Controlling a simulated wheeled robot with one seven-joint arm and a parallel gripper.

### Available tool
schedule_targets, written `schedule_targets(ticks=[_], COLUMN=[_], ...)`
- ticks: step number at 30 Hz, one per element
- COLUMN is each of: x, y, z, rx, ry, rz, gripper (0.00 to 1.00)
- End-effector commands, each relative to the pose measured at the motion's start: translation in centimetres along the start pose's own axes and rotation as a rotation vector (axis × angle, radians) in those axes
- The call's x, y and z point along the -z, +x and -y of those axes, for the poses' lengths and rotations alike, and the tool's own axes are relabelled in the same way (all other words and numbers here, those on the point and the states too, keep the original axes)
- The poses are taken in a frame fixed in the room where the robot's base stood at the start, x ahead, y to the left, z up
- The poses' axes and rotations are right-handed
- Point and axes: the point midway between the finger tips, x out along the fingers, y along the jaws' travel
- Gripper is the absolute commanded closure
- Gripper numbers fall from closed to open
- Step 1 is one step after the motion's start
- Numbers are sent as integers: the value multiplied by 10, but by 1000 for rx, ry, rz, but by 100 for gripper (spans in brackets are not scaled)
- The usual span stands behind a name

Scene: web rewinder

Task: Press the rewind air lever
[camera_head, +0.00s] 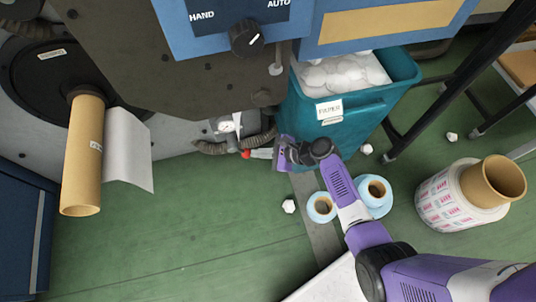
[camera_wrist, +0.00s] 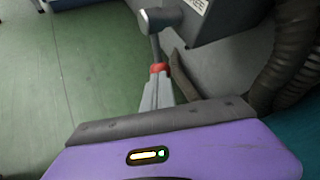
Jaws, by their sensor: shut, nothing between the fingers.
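The air lever is a grey rod with a red end (camera_wrist: 158,68), running from a grey hub (camera_wrist: 160,18) on a box in the wrist view. In the head view its red end (camera_head: 246,153) shows low on the machine, below a small white-faced fitting (camera_head: 228,123). My gripper (camera_head: 262,153) is shut and empty, its grey fingertips pointing left at the red end. In the wrist view the fingertips (camera_wrist: 157,88) are right at the red end and seem to touch it. I cannot tell whether the lever has moved.
Ribbed hoses (camera_wrist: 290,60) run right of the lever. A teal bin (camera_head: 340,119) of white waste stands behind my gripper. A roll (camera_head: 82,160) is at left; blue-edged rolls (camera_head: 373,192) and a large printed roll (camera_head: 445,200) lie right. Green floor (camera_head: 190,240) is open at front left.

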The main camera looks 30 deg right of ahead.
Motion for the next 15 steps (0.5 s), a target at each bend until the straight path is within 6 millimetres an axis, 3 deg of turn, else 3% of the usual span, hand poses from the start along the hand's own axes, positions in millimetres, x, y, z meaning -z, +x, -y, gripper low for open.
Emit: schedule_targets(ticks=[15], x=[0], y=[7], z=[0], rx=[0], ry=[0], rz=[2], gripper=[100])
